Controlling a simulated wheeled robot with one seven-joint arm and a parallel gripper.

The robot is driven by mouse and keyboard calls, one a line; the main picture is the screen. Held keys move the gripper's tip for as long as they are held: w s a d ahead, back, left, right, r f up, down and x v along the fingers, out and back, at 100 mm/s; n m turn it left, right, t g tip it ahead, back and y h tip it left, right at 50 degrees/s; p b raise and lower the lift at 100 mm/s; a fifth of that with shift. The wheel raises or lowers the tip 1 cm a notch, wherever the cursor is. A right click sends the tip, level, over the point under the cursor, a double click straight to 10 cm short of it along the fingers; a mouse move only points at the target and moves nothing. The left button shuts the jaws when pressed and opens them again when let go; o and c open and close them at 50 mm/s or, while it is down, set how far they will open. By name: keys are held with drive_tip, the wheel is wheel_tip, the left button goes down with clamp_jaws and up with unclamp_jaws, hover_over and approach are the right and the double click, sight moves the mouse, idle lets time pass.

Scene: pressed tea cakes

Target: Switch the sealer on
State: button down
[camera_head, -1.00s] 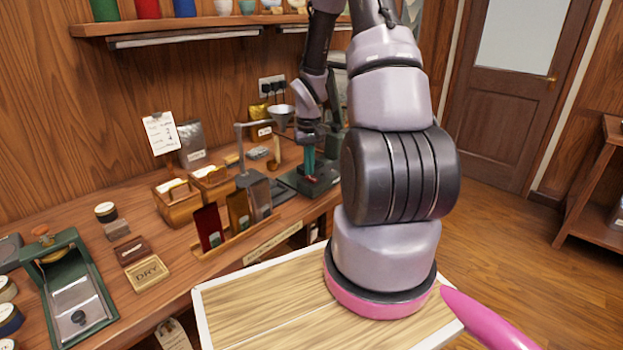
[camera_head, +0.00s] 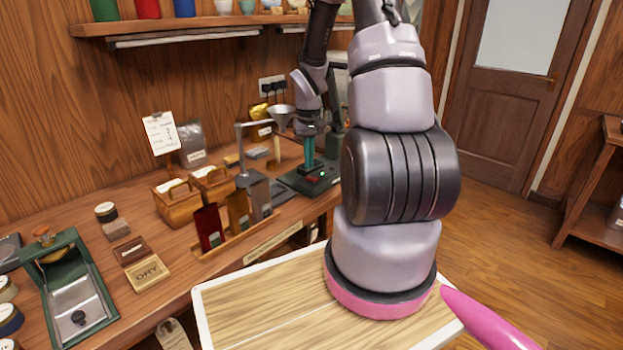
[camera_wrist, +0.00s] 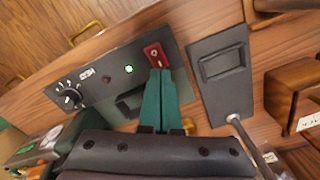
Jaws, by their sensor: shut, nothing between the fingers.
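The sealer is a dark box on the bench; its front panel (camera_wrist: 95,80) shows in the wrist view, and the sealer (camera_head: 292,180) stands under my arm in the head view. A red rocker switch (camera_wrist: 155,55) sits at one end of the panel, and it also shows small in the head view (camera_head: 315,180). Beside the switch a small green light (camera_wrist: 129,69) is lit, with a round black knob (camera_wrist: 71,97) farther left. My gripper (camera_wrist: 161,73) has its green fingers shut and empty, tips just by the switch. In the head view the gripper (camera_head: 309,165) is just above the sealer. Contact cannot be told.
A dark plate (camera_wrist: 221,65) lies right of the sealer in the wrist view. A funnel stand (camera_head: 281,120), a rack of coloured packets (camera_head: 240,222) and wooden boxes (camera_head: 178,205) are near it. A green press (camera_head: 70,285) stands at the left.

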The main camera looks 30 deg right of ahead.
drive_tip(key=shift+r, duration=1.9)
wheel_tip(320, 180, up, 18)
drive_tip(key=m+t, duration=0.1)
drive_tip(key=t, duration=0.2)
hover_over(309, 177)
drive_tip(key=s+a, duration=0.6)
drive_tip(key=s+a+r+m+t+y, duration=0.1)
drive_tip(key=s+a+r+t+y, duration=0.1)
drive_tip(key=s+a+r+t, duration=0.2)
drive_tip(key=s+a+r, duration=0.3)
drive_tip(key=s+r, duration=0.4)
drive_tip(key=s, duration=0.2)
drive_tip(key=shift+s+a+r, duration=0.2)
drive_tip(key=shift+s+r, duration=0.15)
drive_tip(key=shift+s, duration=0.05)
drive_tip(key=shift+d, duration=0.15)
